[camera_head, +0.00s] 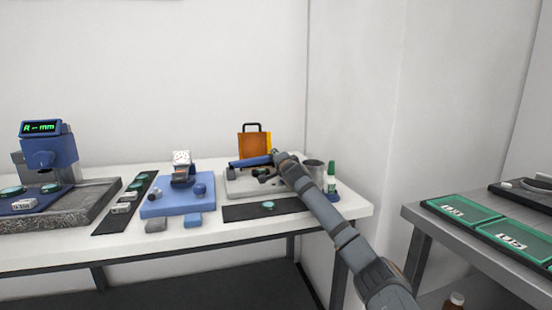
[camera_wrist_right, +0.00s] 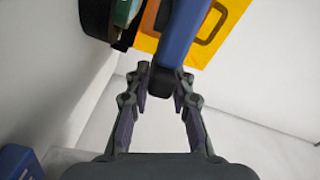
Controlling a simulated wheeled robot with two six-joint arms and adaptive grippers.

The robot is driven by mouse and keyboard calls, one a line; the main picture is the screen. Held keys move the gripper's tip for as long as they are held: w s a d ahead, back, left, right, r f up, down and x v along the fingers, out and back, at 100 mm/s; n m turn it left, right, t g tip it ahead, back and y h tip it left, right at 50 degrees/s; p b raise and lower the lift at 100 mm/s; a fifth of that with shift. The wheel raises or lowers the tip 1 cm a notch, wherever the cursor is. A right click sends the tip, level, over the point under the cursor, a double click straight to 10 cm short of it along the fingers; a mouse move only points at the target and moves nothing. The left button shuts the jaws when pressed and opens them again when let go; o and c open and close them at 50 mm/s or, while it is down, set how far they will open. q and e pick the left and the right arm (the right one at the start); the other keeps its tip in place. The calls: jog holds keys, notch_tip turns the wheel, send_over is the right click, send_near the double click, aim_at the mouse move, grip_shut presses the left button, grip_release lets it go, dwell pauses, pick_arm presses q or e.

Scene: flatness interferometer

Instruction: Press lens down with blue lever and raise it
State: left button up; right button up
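The blue lever (camera_head: 250,161) lies nearly level above a grey plate (camera_head: 240,187) at the right end of the white table. My right gripper (camera_head: 276,160) is at the lever's right end. In the right wrist view, the end of the lever (camera_wrist_right: 180,35) lies between the two fingertips of my right gripper (camera_wrist_right: 162,82); whether they grip it is unclear. A pale green lens (camera_head: 268,205) lies on a dark mat in front of the plate. Whether a lens sits under the lever is hidden. My left gripper is out of view.
An orange bag-shaped object (camera_head: 254,143) stands behind the lever. A grey cup (camera_head: 314,170) and a green-capped bottle (camera_head: 331,178) stand close to the right. A blue base (camera_head: 160,208) and a blue display instrument (camera_head: 42,150) are to the left. Green trays (camera_head: 460,211) lie on the side table.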

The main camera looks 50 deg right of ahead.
jog(key=o, duration=0.4)
jog(key=shift+w+a, duration=0.1)
jog(key=shift+a, duration=0.05)
notch_tip(320, 180, up, 10)
jog(key=shift+r, duration=0.1)
dwell(0.6)
